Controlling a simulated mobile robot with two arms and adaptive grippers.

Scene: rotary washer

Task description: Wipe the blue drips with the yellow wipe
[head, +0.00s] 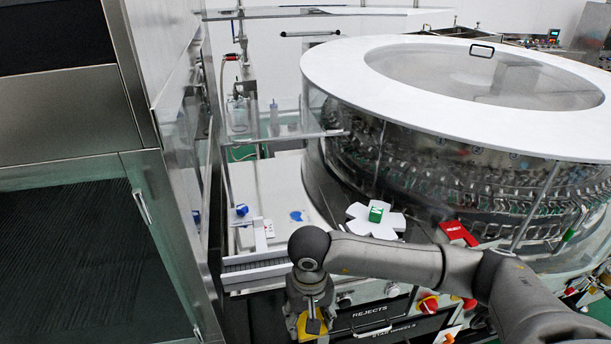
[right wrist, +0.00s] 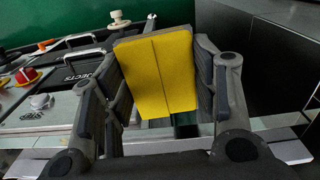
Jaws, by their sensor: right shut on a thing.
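The yellow wipe (right wrist: 157,75) is a flat folded pad held between the two fingers of my right gripper (right wrist: 155,85) in the right wrist view. In the head view the wipe (head: 312,324) shows at the bottom, in my right gripper (head: 310,318), which hangs down in front of the machine's front panel. A blue drip patch (head: 297,216) lies on the white surface left of the round washer, above and behind my right gripper. The gripper is apart from it. My left gripper is not in view.
A blue object (head: 241,210) stands at the white surface's left side. A white star wheel (head: 374,221) with a green block (head: 376,211) and a red sign (head: 458,233) sit by the round washer (head: 450,150). A steel cabinet (head: 75,170) closes off the left.

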